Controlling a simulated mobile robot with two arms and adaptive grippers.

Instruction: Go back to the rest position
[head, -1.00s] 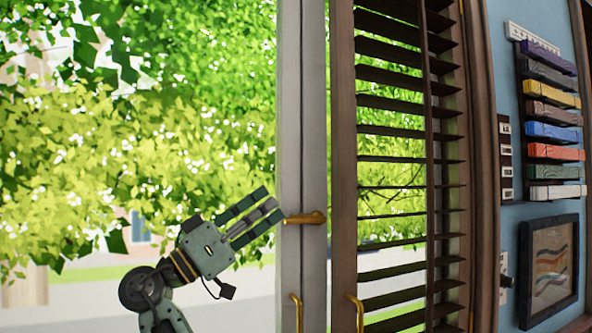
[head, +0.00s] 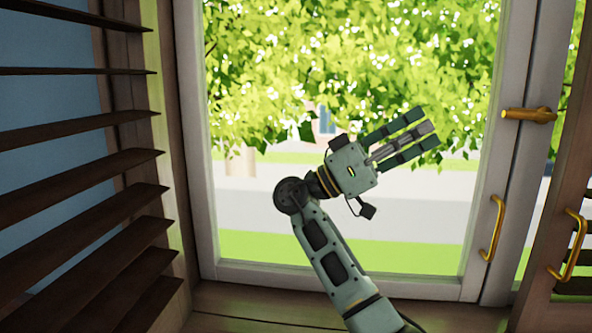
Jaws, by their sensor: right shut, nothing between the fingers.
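My right gripper (head: 412,138) is raised in front of the window glass (head: 260,215), its fingers pointing up and to the right. It is shut and holds nothing. My right arm (head: 338,262) comes up from the bottom edge of the head view. The gripper is apart, in the picture, from the brass window latch (head: 528,114) to its right. My left gripper is not in view.
Dark shutter slats (head: 75,205) fill the left side. A brass handle (head: 494,228) is on the window frame, and another handle (head: 570,245) is on the shutter at the right. A wooden sill (head: 250,303) runs along the bottom.

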